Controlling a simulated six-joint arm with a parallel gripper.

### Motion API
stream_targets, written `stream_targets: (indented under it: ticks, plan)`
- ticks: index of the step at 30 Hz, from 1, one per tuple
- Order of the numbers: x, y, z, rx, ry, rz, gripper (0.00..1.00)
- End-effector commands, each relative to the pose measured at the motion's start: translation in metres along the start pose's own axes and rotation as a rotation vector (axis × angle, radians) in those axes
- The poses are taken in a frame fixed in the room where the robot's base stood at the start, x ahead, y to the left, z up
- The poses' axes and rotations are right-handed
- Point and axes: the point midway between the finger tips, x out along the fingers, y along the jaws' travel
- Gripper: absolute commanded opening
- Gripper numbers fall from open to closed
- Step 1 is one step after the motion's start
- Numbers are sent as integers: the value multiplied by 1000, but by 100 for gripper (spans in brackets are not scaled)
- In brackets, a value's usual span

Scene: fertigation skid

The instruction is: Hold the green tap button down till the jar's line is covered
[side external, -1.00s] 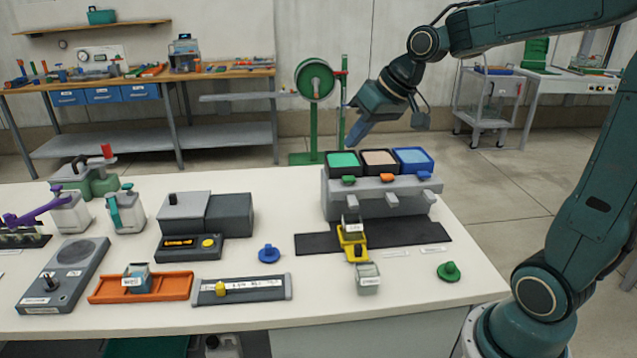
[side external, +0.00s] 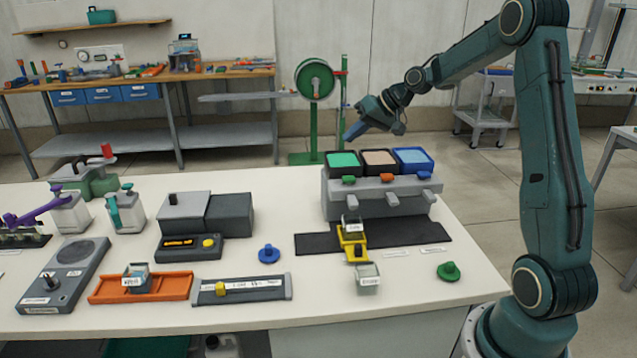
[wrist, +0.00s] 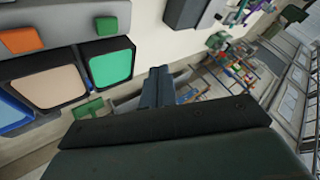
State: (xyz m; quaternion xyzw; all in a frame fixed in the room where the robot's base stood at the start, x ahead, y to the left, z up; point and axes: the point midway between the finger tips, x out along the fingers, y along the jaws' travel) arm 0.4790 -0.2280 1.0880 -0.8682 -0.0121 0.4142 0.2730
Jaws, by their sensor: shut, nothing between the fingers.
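The green tap button (side external: 348,180) sits on the front of the grey tap block (side external: 335,200), below the green-topped tank (side external: 342,159). In the wrist view the button (wrist: 107,26) is at the upper left. My gripper (side external: 350,135) is shut and empty, in the air above and behind the green-topped tank, apart from the button. In the wrist view its closed fingers (wrist: 156,88) point past the tank. A small clear jar (side external: 352,222) with a label stands at the yellow holder (side external: 352,245) on the black mat, in front of the block. Its line and fill level are too small to tell.
An orange button (side external: 387,178) and a blue button (side external: 424,176) sit beside the green one. Another labelled jar (side external: 367,279) stands in front, between a blue knob (side external: 269,253) and a green knob (side external: 449,271). The air around my gripper is clear.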

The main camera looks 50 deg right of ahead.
Motion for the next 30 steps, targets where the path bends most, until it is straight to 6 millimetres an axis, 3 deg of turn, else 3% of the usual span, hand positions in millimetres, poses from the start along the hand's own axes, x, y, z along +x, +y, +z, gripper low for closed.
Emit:
stream_targets:
  ticks: [6, 20, 30]
  plan:
    - [4, 15, -5, 23, 16, -16, 0]
    - [5, 16, -4, 24, 16, -17, 0]
    - [17, 24, 4, 25, 14, -18, 0]
